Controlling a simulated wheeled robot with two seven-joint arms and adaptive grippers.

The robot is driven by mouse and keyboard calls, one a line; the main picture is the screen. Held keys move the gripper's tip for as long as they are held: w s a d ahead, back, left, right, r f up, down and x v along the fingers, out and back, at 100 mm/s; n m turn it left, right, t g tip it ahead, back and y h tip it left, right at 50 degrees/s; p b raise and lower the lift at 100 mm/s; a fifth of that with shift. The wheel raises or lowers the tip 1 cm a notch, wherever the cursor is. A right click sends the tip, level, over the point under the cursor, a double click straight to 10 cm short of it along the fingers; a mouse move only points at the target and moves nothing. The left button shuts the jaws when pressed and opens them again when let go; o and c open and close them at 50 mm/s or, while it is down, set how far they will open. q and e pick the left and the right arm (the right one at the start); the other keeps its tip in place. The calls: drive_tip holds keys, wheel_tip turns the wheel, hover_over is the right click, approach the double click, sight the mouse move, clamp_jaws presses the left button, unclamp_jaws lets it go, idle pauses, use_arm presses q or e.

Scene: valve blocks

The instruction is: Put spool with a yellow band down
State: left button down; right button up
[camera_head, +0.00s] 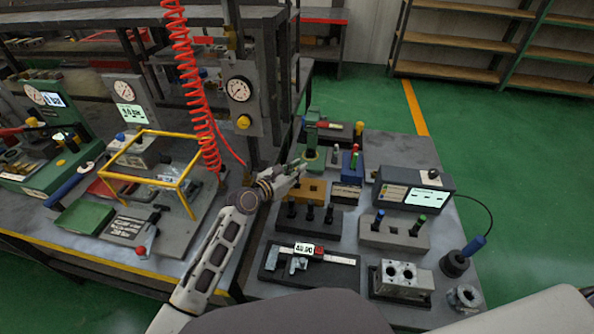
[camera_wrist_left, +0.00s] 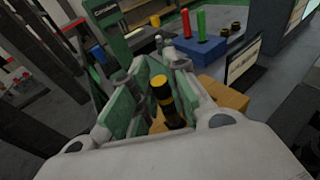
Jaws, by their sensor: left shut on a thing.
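My left gripper (camera_head: 297,168) reaches in from the left, over the far left part of the bench around the tan block (camera_head: 311,187). In the left wrist view the left gripper (camera_wrist_left: 160,98) has its green-padded fingers shut on a dark spool with a yellow band (camera_wrist_left: 166,101). The spool's yellow top end points away from the palm. The tan block also shows in the wrist view (camera_wrist_left: 226,96), beside and below the spool. I cannot make out the spool in the head view. My right gripper is not in view.
A green fixture (camera_head: 312,140) stands just beyond the gripper. A blue block with upright pins (camera_head: 352,167) is to its right. A dark block with black pegs (camera_head: 308,218) and a caliper (camera_head: 308,262) lie nearer. A red coiled hose (camera_head: 200,95) hangs at left.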

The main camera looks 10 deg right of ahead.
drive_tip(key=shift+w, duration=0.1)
use_arm(q)
drive_tip(key=c, duration=1.4)
unclamp_jaws()
drive_tip(key=shift+f, duration=0.1)
drive_tip(key=shift+c, duration=0.2)
drive_tip(key=shift+o, duration=0.3)
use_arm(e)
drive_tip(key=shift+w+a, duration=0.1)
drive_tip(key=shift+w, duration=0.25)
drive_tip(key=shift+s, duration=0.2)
use_arm(q)
drive_tip(key=shift+v, duration=0.95)
drive_tip(key=v, duration=1)
drive_tip(key=shift+r+p, duration=0.25)
drive_tip(key=shift+p, duration=0.2)
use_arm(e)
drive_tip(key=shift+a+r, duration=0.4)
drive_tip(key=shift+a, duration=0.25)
